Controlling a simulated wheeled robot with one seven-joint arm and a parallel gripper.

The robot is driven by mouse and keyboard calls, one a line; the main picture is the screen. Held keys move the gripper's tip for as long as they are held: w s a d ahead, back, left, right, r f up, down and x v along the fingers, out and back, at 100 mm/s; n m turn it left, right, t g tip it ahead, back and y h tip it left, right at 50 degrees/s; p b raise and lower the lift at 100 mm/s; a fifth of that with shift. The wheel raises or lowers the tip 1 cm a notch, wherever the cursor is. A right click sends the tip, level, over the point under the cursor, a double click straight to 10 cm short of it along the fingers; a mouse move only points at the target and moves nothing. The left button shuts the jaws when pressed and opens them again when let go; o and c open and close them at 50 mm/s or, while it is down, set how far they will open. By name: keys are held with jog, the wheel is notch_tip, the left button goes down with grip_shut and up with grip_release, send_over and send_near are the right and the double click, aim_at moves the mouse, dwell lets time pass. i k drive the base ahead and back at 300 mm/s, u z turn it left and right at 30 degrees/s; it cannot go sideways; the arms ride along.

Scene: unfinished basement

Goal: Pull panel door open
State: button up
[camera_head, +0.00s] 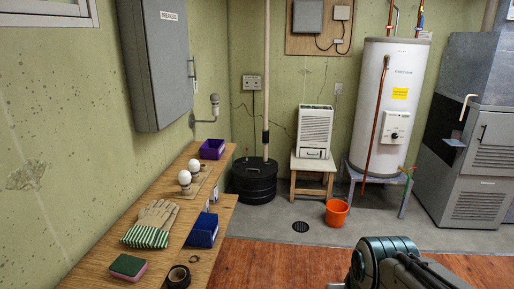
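The grey breaker panel (158,62) hangs on the left green wall, above the wooden bench. Its door looks shut, with a small label near the top. Part of my arm shows at the bottom right, well away from the panel. No gripper fingers can be made out in this view, so how they stand is hidden.
A wooden bench (100,268) below the panel holds gloves (152,224), bulbs (190,172), a blue box (203,230), tape (178,276) and a sponge (128,267). A black sump lid (255,180), orange bucket (336,212) and water heater (385,105) stand behind. Open floor lies right of the bench.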

aim_at(165, 21)
jog(key=u, duration=0.05)
jog(key=i, duration=1.6)
jog(key=u, duration=0.3)
jog(key=i, duration=1.55)
jog(key=u, duration=0.2)
